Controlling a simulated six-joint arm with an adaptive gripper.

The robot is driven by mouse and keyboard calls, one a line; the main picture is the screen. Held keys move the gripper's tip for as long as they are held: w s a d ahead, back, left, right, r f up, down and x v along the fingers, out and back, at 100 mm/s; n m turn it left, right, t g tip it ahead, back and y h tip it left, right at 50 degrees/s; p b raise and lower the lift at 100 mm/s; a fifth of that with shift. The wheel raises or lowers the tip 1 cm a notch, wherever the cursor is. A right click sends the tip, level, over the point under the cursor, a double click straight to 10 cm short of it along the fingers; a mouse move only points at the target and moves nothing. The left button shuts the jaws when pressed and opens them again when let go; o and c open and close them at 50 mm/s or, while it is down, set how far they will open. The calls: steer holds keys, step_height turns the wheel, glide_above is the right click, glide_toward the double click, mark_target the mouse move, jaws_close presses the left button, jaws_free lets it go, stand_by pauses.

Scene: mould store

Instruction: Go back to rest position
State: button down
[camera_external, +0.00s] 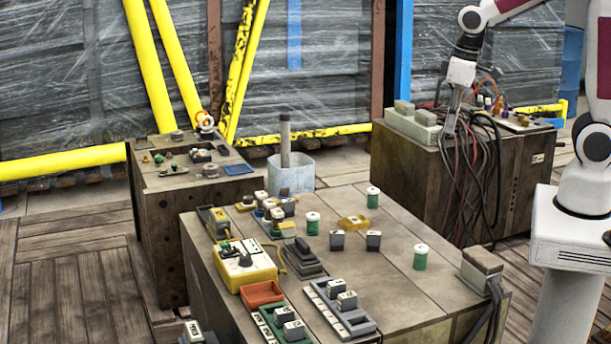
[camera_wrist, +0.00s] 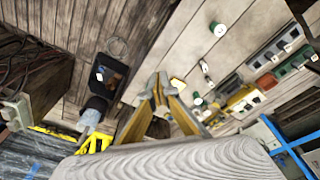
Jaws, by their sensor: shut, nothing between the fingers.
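My gripper (camera_external: 449,125) hangs from my arm at the upper right of the external view, pointing down. In the picture it overlaps the dark cabinet at the back right; how far apart they are I cannot tell. In the wrist view my gripper (camera_wrist: 158,78) shows two yellowish fingers with grey tips that come together. It is shut and empty. No object is held.
A wooden block table (camera_external: 400,297) in front carries green-and-white cylinders, a yellow meter (camera_external: 245,262), trays and small blocks. The dark cabinet (camera_external: 412,170) has hanging cables (camera_external: 482,180). A smaller cabinet (camera_external: 165,225) and a bucket (camera_external: 291,174) stand left. Yellow bars (camera_external: 150,65) stand behind.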

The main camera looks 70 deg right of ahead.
steer(key=s+r+t, duration=0.2)
steer(key=s+r, duration=0.1)
steer(key=s, duration=0.4)
steer(key=s+r+t, duration=0.1)
steer(key=s+r, duration=0.3)
steer(key=s, duration=0.3)
steer(key=shift+s+a+t, duration=0.15)
steer(key=shift+a+t, duration=0.25)
steer(key=shift+a, duration=0.05)
